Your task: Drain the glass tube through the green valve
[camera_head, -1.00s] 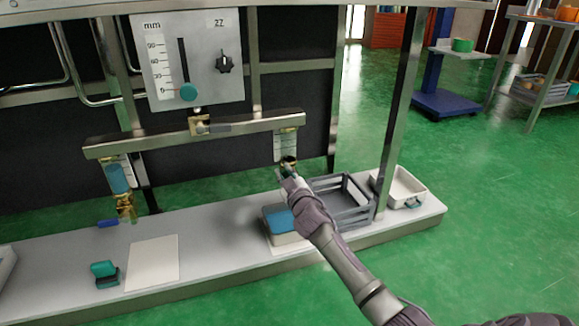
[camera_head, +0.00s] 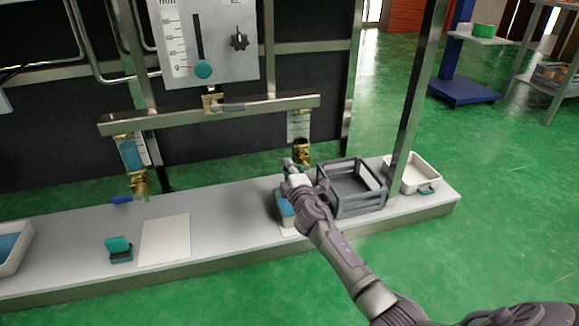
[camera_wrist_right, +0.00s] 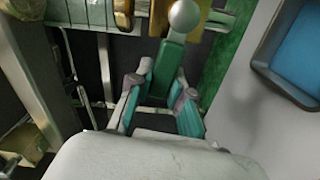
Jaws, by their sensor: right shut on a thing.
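The right glass tube (camera_head: 298,125) hangs under the metal rail, with a scale behind it and a brass valve (camera_head: 302,152) at its lower end. My right gripper (camera_head: 291,167) is just below and left of that valve. In the right wrist view, the teal-padded fingers of my right gripper (camera_wrist_right: 158,98) are shut around a green valve lever (camera_wrist_right: 166,70) with a grey ball end. In the head view the lever is mostly hidden by the gripper. Liquid level in this tube is too small to read. My left gripper is out of view.
A left tube (camera_head: 131,155) with blue contents has a brass valve (camera_head: 138,184) and blue lever (camera_head: 122,199). A gauge panel (camera_head: 208,45) hangs above. On the bench stand a grey crate (camera_head: 352,204), a white tray (camera_head: 419,187), a teal-and-black item (camera_head: 119,252) and a pale sheet (camera_head: 165,239).

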